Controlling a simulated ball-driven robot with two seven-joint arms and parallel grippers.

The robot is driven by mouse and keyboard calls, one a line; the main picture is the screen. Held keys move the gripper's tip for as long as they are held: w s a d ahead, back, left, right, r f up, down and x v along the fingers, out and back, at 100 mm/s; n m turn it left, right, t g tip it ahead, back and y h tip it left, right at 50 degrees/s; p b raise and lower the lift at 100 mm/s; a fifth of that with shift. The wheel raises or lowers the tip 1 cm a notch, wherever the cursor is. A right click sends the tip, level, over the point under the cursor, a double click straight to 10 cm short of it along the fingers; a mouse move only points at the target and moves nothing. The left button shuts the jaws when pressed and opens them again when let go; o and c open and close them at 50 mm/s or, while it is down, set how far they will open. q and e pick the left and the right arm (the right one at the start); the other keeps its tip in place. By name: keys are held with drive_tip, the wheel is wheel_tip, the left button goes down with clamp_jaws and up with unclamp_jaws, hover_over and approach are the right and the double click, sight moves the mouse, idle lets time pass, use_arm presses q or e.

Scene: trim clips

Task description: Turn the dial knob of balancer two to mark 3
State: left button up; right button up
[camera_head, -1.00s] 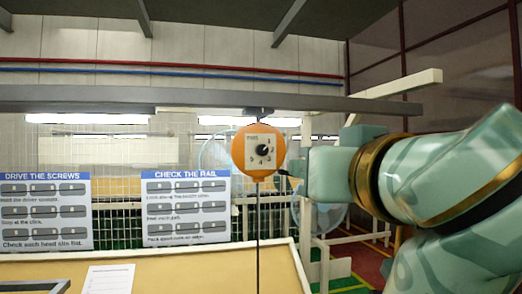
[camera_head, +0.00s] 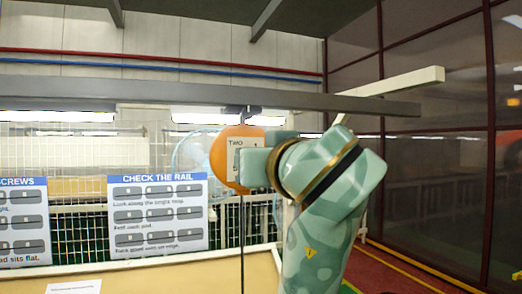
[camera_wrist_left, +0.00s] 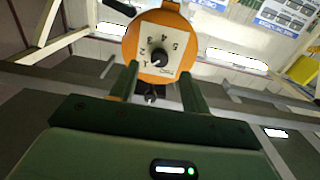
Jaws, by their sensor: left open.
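Balancer two (camera_head: 220,160) is a round orange body hanging under the grey rail, with a white dial plate reading TWO. In the left wrist view the balancer (camera_wrist_left: 133,42) shows upside down, with numbers around a dark dial knob (camera_wrist_left: 158,60). I cannot tell which mark the knob points to. My left gripper (camera_wrist_left: 160,72) is open, its two fingers reaching toward the plate on either side of the knob. Contact cannot be told. In the head view my arm comes from the lower right, and the gripper (camera_head: 254,166) hides most of the dial. My right gripper is not in view.
A grey rail (camera_head: 150,90) runs across above. A thin dark cable (camera_head: 242,240) hangs below the balancer. A CHECK THE RAIL board (camera_head: 158,213) and another board (camera_head: 22,222) stand at left, behind a tan table (camera_head: 215,270) with a white paper sheet (camera_head: 75,286).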

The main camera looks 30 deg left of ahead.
use_arm(q)
drive_tip(key=p+x, duration=0.1)
drive_tip(key=x, duration=0.4)
drive_tip(key=shift+w+a, duration=0.1)
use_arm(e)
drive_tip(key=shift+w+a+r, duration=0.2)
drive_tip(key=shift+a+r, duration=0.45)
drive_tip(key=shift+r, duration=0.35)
use_arm(q)
drive_tip(key=shift+c, duration=0.4)
drive_tip(key=c, duration=0.9)
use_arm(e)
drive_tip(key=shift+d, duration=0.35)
